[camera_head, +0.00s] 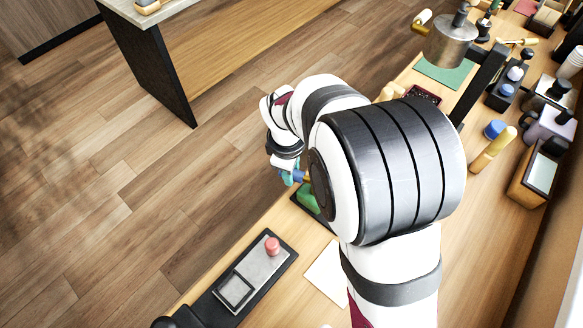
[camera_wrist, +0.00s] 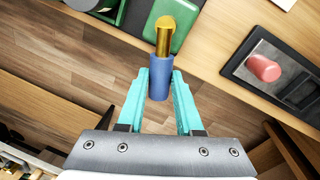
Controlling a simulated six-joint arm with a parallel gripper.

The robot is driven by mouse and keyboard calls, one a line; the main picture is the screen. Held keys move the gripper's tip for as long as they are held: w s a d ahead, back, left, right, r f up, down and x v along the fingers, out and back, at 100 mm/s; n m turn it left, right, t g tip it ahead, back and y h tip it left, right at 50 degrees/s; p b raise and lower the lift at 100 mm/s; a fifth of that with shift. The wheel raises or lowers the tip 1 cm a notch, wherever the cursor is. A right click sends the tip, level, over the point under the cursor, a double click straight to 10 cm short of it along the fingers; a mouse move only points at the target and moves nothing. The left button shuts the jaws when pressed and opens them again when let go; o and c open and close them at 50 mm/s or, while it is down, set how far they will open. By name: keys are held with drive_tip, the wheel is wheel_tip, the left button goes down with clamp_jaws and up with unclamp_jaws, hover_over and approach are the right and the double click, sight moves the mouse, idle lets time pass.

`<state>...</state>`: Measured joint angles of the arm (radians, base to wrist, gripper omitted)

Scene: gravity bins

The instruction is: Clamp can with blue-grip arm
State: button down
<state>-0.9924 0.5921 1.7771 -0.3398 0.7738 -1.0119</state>
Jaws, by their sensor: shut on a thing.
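My gripper (camera_wrist: 160,95) has teal fingers and is shut on a blue grip (camera_wrist: 159,82). A gold rod with a rounded end (camera_wrist: 168,35) extends from the grip past the fingertips, toward a green block (camera_wrist: 178,22). In the head view the gripper (camera_head: 291,177) is low, beside the counter's front edge, mostly hidden by my arm. A small pink can-like cylinder (camera_head: 272,245) stands on a grey plate in a black tray (camera_head: 290,251); it also shows at the right of the wrist view (camera_wrist: 263,68). I cannot tell whether the rod touches anything.
The green block (camera_head: 308,200) sits on the counter in a dark tray, partly behind my arm. A white sheet (camera_head: 328,275) lies near the pink cylinder. Bottles and boxes crowd the counter's back right. A metal pot (camera_head: 452,42) stands at the far end. Open floor lies left.

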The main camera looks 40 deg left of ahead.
idle(0.9)
drive_tip(key=s+d+n, duration=0.1)
drive_tip(key=n, duration=0.2)
drive_tip(key=s+d+n, duration=0.1)
drive_tip(key=n, duration=0.2)
drive_tip(key=s+d+n+g, duration=0.1)
drive_tip(key=n, duration=0.2)
drive_tip(key=shift+s+d+n+y, duration=0.1)
drive_tip(key=shift+d+n+y, duration=0.1)
drive_tip(key=shift+n+y, duration=0.2)
drive_tip(key=shift+d, duration=0.1)
idle(0.4)
drive_tip(key=c, duration=0.6)
unclamp_jaws()
